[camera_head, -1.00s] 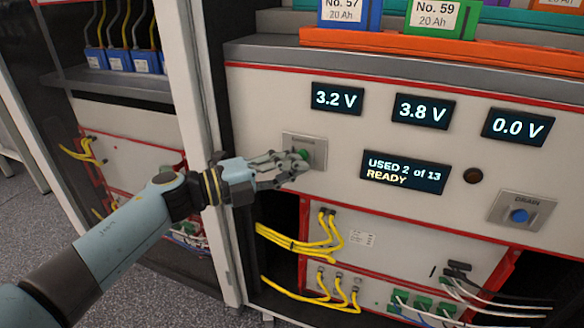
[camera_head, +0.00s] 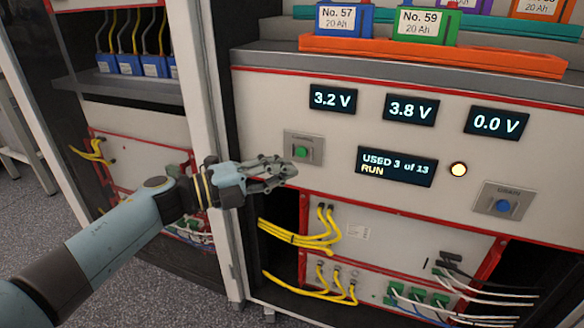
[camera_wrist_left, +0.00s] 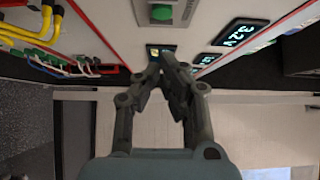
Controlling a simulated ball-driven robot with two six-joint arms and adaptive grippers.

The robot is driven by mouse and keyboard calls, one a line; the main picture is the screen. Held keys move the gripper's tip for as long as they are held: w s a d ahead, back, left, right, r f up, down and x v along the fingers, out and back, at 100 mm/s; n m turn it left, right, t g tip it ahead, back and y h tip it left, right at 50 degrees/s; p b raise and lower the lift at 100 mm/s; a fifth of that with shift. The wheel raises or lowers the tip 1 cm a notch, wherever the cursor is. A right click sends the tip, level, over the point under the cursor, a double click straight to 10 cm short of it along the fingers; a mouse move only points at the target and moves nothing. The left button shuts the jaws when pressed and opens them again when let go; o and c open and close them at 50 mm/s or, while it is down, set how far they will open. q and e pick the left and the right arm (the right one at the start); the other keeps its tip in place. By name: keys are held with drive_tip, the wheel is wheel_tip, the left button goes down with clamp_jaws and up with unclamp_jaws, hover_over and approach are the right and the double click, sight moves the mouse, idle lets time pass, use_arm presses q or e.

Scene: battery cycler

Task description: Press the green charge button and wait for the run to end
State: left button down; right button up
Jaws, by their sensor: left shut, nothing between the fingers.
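The green charge button (camera_head: 302,152) sits on a grey plate at the left of the cycler's white front panel. It also shows at the top of the left wrist view (camera_wrist_left: 161,13). My left gripper (camera_head: 290,172) is shut and empty, just below the button and apart from it. The status display (camera_head: 397,166) reads "USED 3 of 13" and "RUN". The round lamp (camera_head: 458,170) beside it is lit pale yellow. My right gripper is in neither view.
Three displays (camera_head: 410,109) read 3.2 V, 3.8 V and 0.0 V. A blue drain button (camera_head: 502,206) is at the right. An orange tray (camera_head: 480,61) above holds batteries No. 57 and No. 59. Yellow cables (camera_head: 300,237) hang below the panel.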

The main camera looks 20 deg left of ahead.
use_arm(q)
drive_tip(key=v, duration=0.9)
drive_tip(key=shift+w+f+p, duration=0.15)
drive_tip(key=shift+f+p, duration=0.05)
drive_tip(key=shift+p, duration=0.15)
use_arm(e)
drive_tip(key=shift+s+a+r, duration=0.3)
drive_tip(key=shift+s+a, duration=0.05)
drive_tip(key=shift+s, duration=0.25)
use_arm(q)
drive_tip(key=shift+a, duration=0.1)
